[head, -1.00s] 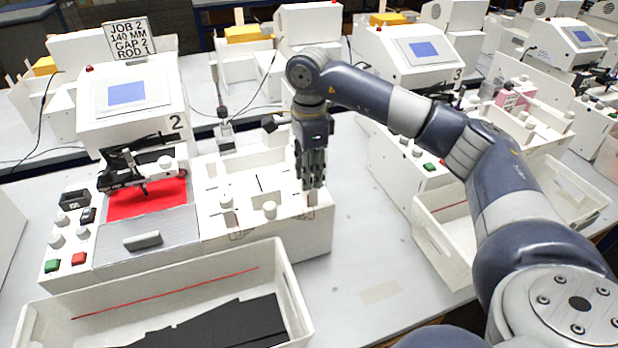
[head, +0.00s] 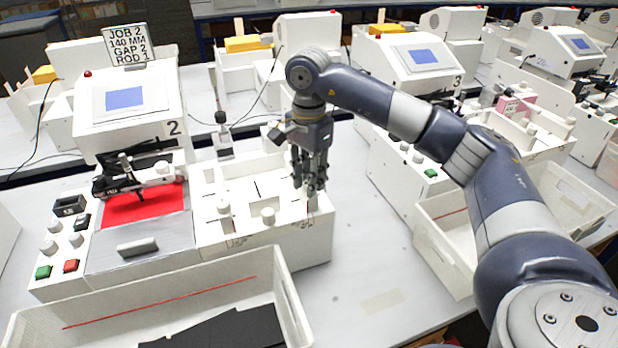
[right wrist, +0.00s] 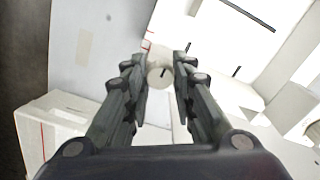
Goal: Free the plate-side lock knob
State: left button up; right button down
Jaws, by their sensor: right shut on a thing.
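My right gripper (head: 312,188) points down over the front right corner of the white tray unit (head: 316,240) of machine 2. In the right wrist view its fingers (right wrist: 160,82) are closed around a cream round knob (right wrist: 160,74) with a short dark mark on top. In the head view the fingers hide this knob. Two other white knobs, one on the left (head: 224,208) and one on the right (head: 268,216), stand upright on the unit's front part, left of the gripper and apart from it. My left gripper is not in view.
Machine 2 has a screen (head: 124,98), a red bed (head: 140,208) and green (head: 43,272) and red (head: 71,266) buttons. The table (head: 375,265) right of the unit is mostly clear.

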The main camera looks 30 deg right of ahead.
jog(key=shift+w+r, duration=0.1)
jog(key=shift+r, duration=0.1)
jog(key=c, duration=1.3)
grip_release()
jog(key=shift+c, duration=0.2)
jog(key=shift+f, duration=0.1)
notch_tip(320, 180, up, 12)
jog(key=shift+d, duration=0.1)
